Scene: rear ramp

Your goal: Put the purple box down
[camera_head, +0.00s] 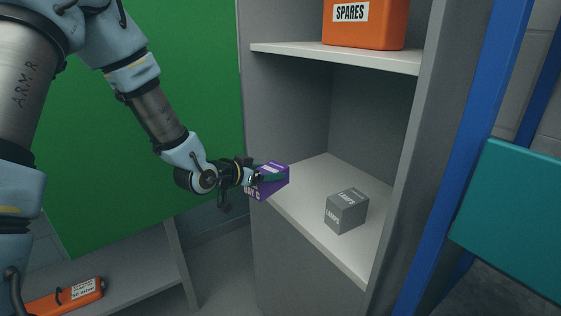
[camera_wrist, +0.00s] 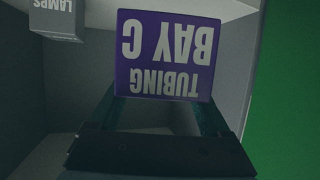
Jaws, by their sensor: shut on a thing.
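The purple box (camera_head: 274,178) is in my gripper (camera_head: 262,176) at the left front of the middle shelf (camera_head: 308,196) in the head view. My gripper is shut on it. In the wrist view the purple box (camera_wrist: 165,55) fills the upper middle, and its label reads "TUBING BAY C" upside down. The gripper fingers (camera_wrist: 160,120) reach to its lower sides. Whether the box touches the shelf surface I cannot tell.
A grey box (camera_head: 346,211) labelled "LAMPS" stands on the same shelf to the right; it also shows in the wrist view (camera_wrist: 57,18). An orange "SPARES" bin (camera_head: 366,24) sits on the shelf above. The shelf behind the boxes is clear. A side wall (camera_head: 398,150) bounds the right.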

